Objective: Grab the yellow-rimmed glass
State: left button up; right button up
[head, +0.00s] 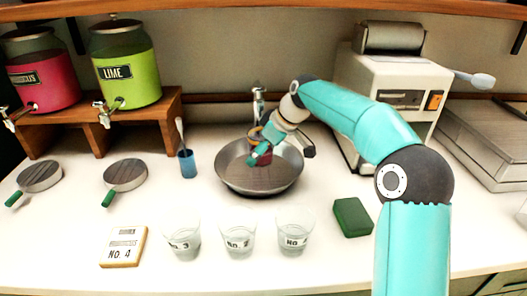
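A small reddish glass with a yellow rim (264,158) shows at the back of the round metal basin (260,188), below the tap. My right arm comes in from the right, and its gripper (262,150) is at this glass. A teal finger crosses in front of the glass and hides part of it. I cannot tell whether the fingers are closed on it, or whether it rests in the basin. My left gripper is not in view.
Three clear glasses stand in front: No. 3 (182,240), No. 2 (238,241) and one with an unclear label (294,236). A No. 4 card (123,247), green block (352,217), blue cup (187,163) and white machine (388,92) surround the basin. Dispensers stand back left.

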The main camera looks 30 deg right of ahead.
jog(key=shift+f, duration=0.1)
jog(key=c, duration=1.5)
